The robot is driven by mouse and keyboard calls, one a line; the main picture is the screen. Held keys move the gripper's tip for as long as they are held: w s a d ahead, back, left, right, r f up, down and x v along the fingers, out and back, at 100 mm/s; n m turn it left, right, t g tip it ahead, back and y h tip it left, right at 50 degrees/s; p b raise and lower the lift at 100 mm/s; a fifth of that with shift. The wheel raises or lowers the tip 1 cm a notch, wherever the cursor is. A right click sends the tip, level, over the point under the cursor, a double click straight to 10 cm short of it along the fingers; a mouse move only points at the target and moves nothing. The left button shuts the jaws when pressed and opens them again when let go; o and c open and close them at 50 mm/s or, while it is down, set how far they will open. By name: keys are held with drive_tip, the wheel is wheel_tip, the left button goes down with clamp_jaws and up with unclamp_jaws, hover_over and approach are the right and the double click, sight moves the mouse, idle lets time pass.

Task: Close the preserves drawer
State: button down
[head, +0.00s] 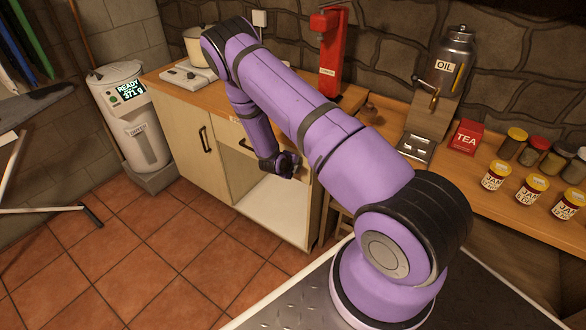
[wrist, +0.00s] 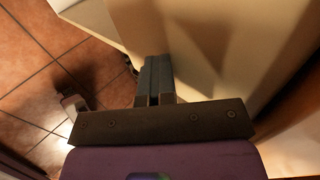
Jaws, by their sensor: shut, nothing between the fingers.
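The drawer front (head: 228,131) is a pale panel with a dark handle and a small label too small to read. It sits under the wooden counter, above an open white compartment. It looks about flush with the cabinet, but my arm hides part of it, so I cannot tell whether a gap is left. My gripper (head: 287,168) is at the drawer's right end, low in front of the cabinet. In the wrist view its fingers (wrist: 155,65) are together and empty, close to a pale panel (wrist: 225,45). I cannot tell whether they touch it.
A cabinet door (head: 185,135) with a dark handle is left of the drawer. Jam jars (head: 533,188), a tea box (head: 466,137) and an oil canister (head: 446,75) are on the right counter. The tiled floor (head: 165,245) is clear in front.

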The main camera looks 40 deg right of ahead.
drive_tip(key=shift+d+r, duration=0.15)
drive_tip(key=shift+d, duration=0.2)
drive_tip(key=a+f+v, duration=0.2)
drive_tip(key=v, duration=1.1)
drive_tip(key=shift+s+a, duration=0.2)
drive_tip(key=shift+s, duration=0.05)
drive_tip(key=s+r+m+g+y, duration=0.1)
drive_tip(key=s+r+m, duration=0.2)
drive_tip(key=r+m, duration=1)
drive_tip(key=s+r+m+y, duration=0.15)
drive_tip(key=r+m, duration=0.55)
drive_tip(key=r, duration=1.2)
drive_tip(key=s+a+r+m+t+y, duration=0.1)
drive_tip(key=s+a+r+m+y, duration=0.2)
drive_tip(key=s+r+m, duration=0.6)
drive_tip(key=s+a+r+m+t+y, duration=0.2)
drive_tip(key=s+a+r+m, duration=0.5)
drive_tip(key=s, duration=1)
drive_tip(key=shift+a+r+m+y, duration=0.4)
drive_tip(key=shift+r+m+y, duration=0.55)
drive_tip(key=shift+m, duration=0.85)
